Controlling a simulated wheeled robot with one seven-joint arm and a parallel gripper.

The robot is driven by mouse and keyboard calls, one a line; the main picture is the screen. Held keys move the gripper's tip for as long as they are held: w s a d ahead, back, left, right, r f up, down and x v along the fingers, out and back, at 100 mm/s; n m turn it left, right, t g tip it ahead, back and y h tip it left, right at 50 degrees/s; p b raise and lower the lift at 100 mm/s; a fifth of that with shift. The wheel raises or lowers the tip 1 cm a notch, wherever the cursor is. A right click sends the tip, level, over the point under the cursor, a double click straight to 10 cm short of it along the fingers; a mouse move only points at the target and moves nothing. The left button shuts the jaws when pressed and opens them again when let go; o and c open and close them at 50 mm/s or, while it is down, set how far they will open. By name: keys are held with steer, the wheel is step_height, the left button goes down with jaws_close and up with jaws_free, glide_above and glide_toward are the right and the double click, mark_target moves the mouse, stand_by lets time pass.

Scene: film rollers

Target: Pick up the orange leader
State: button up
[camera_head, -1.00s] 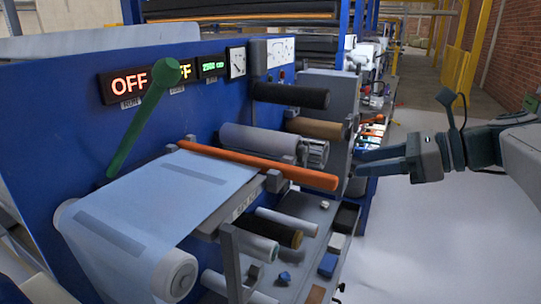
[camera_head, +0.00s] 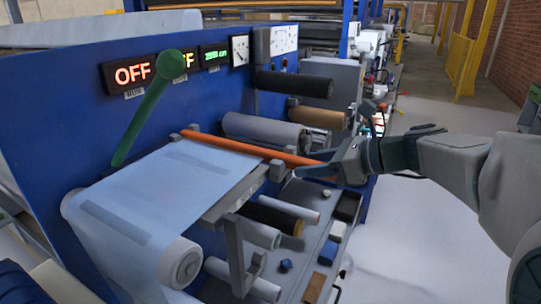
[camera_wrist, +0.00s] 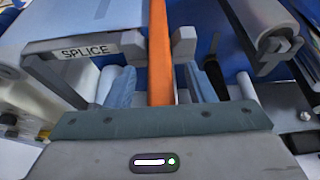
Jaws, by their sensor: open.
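The orange leader (camera_head: 245,149) is a long orange rod lying across the splice table of the blue machine. Its near right end sticks out past the grey brackets. In the head view my gripper (camera_head: 318,164) is at that right end, coming from the right. In the wrist view the leader (camera_wrist: 160,52) runs lengthwise between the two fingers of my gripper (camera_wrist: 158,88). The fingers are open, one on each side of it, with gaps visible. The rod's near end is hidden behind the gripper body in the wrist view.
Grey brackets (camera_head: 277,170) support the rod beside the splice table. A green lever (camera_head: 150,108) stands at the left. Several rollers, such as a black one (camera_head: 293,85), stick out above and below the rod. A shelf (camera_head: 312,262) with small items lies below. Open floor is at the right.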

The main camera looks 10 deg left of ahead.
steer(key=shift+c, duration=0.3)
jaws_close()
steer(key=shift+r, duration=0.1)
steer(key=shift+r, duration=0.6)
step_height(320, 180, up, 3)
steer(key=s+a+r+v, duration=0.1)
steer(key=v, duration=1.2)
steer(key=shift+r+b, duration=0.25)
steer(key=shift+b, duration=0.1)
steer(key=shift+s+d+r, duration=0.1)
steer(key=shift+s+r, duration=0.05)
steer(key=shift+r, duration=0.05)
